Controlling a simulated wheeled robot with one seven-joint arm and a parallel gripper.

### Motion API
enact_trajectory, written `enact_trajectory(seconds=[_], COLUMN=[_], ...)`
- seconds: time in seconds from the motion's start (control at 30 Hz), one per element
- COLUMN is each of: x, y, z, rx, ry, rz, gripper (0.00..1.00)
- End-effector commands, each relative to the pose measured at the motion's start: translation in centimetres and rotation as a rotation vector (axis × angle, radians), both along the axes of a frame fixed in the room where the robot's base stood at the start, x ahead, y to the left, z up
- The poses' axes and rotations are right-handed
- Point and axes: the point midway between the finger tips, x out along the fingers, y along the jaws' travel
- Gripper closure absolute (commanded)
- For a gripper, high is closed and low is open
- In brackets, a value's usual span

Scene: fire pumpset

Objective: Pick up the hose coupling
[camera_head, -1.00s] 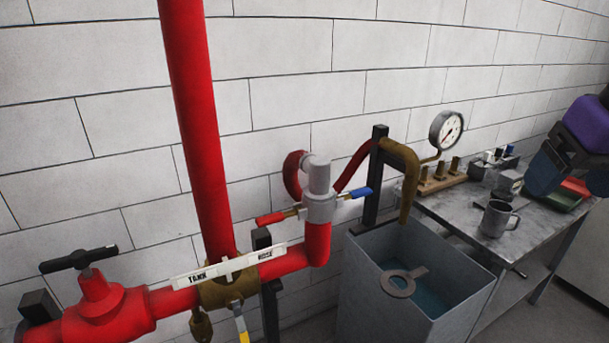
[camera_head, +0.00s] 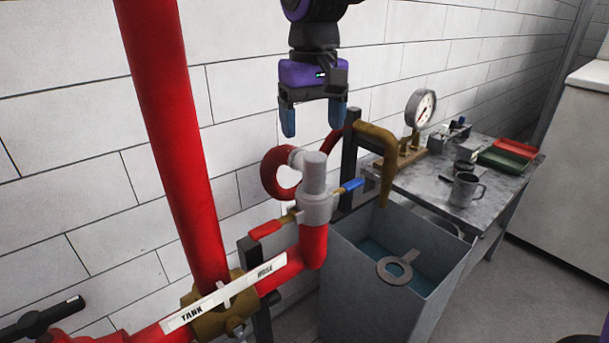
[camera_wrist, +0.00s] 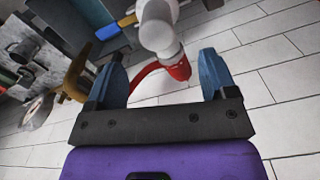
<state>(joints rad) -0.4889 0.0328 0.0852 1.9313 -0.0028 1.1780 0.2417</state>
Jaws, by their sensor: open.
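The light grey hose coupling (camera_head: 314,175) stands upright on the end of the red pipe, above a grey valve body. The red hose (camera_head: 271,178) loops from its side. My gripper (camera_head: 313,118) is open and empty above the coupling, pointing down, with its blue fingers apart. In the wrist view the grey coupling (camera_wrist: 158,28) shows just beyond the gap between the fingers (camera_wrist: 163,66), apart from them. The red hose (camera_wrist: 150,73) shows between the fingers in that view.
The valve has a blue lever (camera_head: 350,186) and a red lever (camera_head: 266,229). A brown curved spout (camera_head: 385,165) stands close at right, over a grey water tank (camera_head: 335,285). A thick red pipe (camera_head: 175,140) rises at left. A gauge (camera_head: 420,108) and mug (camera_head: 466,189) are farther right.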

Motion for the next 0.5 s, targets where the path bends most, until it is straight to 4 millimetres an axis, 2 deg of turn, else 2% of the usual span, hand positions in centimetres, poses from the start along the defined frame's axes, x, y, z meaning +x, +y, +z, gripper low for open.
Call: enact_trajectory(seconds=[0.2,0.5], x=[0.0,0.0], y=[-0.1,-0.1], z=[-3.2,-5.4], rx=[-0.002,-0.002], ry=[0.002,0.002], rz=[-0.001,-0.001], gripper=[0.22,0.22])
